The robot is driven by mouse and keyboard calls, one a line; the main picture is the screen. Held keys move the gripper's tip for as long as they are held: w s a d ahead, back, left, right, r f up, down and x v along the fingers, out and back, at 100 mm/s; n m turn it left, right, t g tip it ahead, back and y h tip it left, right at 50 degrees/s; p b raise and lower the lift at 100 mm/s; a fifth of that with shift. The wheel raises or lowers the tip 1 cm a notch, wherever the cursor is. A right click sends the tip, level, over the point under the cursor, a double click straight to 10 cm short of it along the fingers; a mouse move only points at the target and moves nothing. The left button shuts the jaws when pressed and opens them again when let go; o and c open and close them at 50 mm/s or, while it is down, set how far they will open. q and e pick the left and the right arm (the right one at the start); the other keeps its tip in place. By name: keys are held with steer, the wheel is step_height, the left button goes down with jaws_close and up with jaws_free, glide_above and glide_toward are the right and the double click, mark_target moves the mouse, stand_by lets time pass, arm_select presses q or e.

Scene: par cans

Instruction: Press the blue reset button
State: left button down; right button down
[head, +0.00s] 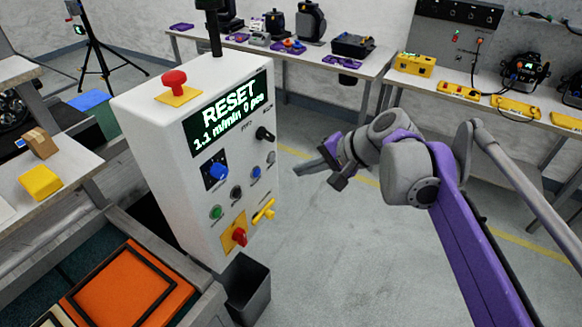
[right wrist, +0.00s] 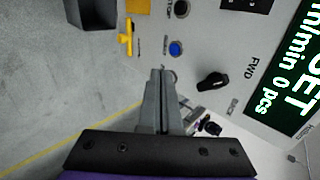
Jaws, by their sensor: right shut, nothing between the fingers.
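The control box (head: 165,140) is white, with a green-lit display reading RESET. A small round blue button (head: 256,172) sits on its front panel, right of the larger blue knob (head: 217,171). The blue button also shows in the right wrist view (right wrist: 176,48), just beyond the fingertips. My right gripper (head: 300,170) is shut and empty, its fingers pointing left at the panel, with a gap to the box. My left gripper is out of view.
A black FWD knob (head: 264,134), a yellow handle (head: 263,211) and a red rotary switch (head: 239,236) are close by on the panel. A red mushroom button (head: 174,79) tops the box. A dark bin (head: 247,290) stands below. The floor to the right is clear.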

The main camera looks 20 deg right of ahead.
mark_target(258, 174)
steer(key=x, duration=0.3)
steer(key=w+r+x, duration=0.1)
steer(key=x, duration=0.3)
steer(key=a+r+x, duration=0.1)
steer(key=x, duration=0.3)
steer(key=shift+w+a+f, duration=0.1)
steer(key=shift+w+a, duration=0.05)
steer(key=shift+w, duration=0.25)
